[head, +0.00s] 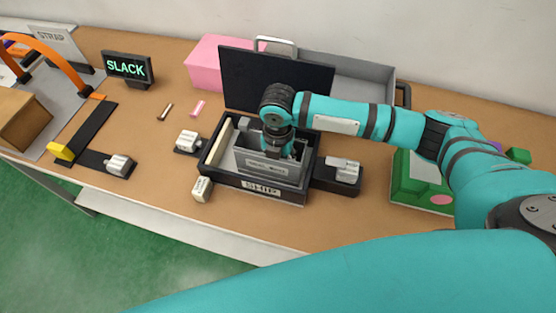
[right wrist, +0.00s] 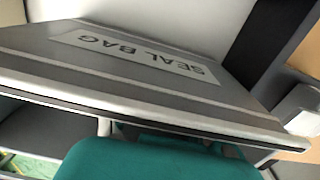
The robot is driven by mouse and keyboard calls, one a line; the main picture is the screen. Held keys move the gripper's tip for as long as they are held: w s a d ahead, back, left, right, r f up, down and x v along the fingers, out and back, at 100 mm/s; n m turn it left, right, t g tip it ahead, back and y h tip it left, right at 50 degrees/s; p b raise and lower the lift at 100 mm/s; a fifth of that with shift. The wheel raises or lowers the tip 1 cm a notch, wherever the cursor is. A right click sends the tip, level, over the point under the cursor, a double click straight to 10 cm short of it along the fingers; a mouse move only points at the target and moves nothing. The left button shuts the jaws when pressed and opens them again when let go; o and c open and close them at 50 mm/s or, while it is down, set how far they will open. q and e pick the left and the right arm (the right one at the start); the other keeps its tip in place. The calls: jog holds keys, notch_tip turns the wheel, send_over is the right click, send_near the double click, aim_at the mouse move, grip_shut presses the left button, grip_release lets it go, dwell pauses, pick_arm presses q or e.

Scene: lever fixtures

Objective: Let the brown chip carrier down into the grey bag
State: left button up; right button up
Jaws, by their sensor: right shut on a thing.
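The grey bag (head: 268,168), labelled SEAL BAG in the right wrist view (right wrist: 120,70), stands upright in the black box marked SHIP (head: 290,195). My right gripper (head: 278,148) points down from above into the mouth of the bag in the head view. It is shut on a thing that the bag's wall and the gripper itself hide. The brown chip carrier shows clearly in neither view. In the right wrist view, teal gripper parts (right wrist: 160,160) lie close beside the bag's edge. My left gripper is in neither view.
A raised black lid (head: 275,80) stands behind the box. Grey lever fixtures (head: 342,170) sit on both sides. A pink block (head: 217,62), a SLACK sign (head: 127,67), a small brown rod (head: 165,112) and a green box (head: 415,185) are around it.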

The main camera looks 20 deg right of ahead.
jog(key=o, duration=1)
notch_tip(320, 180, up, 12)
dwell(0.3)
